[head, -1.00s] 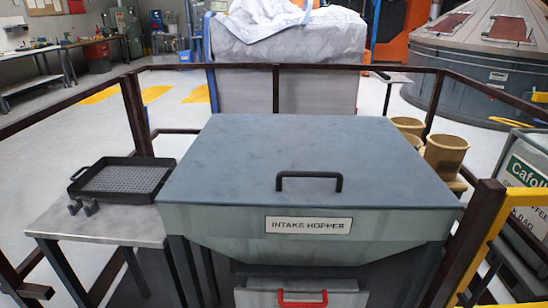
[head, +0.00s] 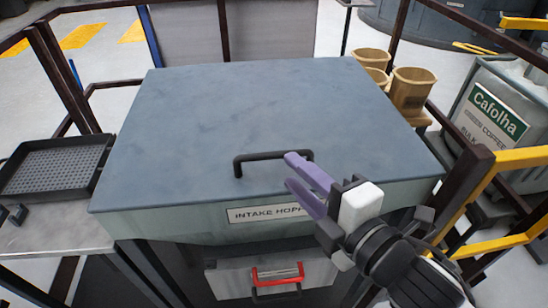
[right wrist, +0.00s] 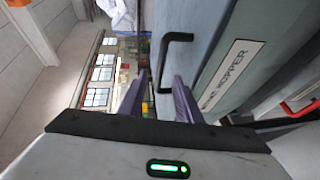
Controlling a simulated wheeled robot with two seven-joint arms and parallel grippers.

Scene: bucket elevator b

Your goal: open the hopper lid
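The hopper lid (head: 250,110) is a flat blue-grey panel lying shut on the grey intake hopper (head: 160,222). A black bar handle (head: 262,156) stands near the lid's front edge; it also shows in the right wrist view (right wrist: 168,52). My right gripper (head: 294,172) has its purple fingers apart and empty. In the head view they overlap the right end of the handle and the front edge. In the right wrist view the fingers (right wrist: 158,98) point toward the handle, which lies beyond the tips, apart from them. My left gripper is not in view.
A red-handled drawer (head: 277,273) sits below the hopper. A black perforated tray (head: 52,168) is on the metal side table (head: 60,236) at left. Tan buckets (head: 410,90) stand behind right. A yellow rail (head: 510,158) and a coffee bag (head: 490,110) are at right.

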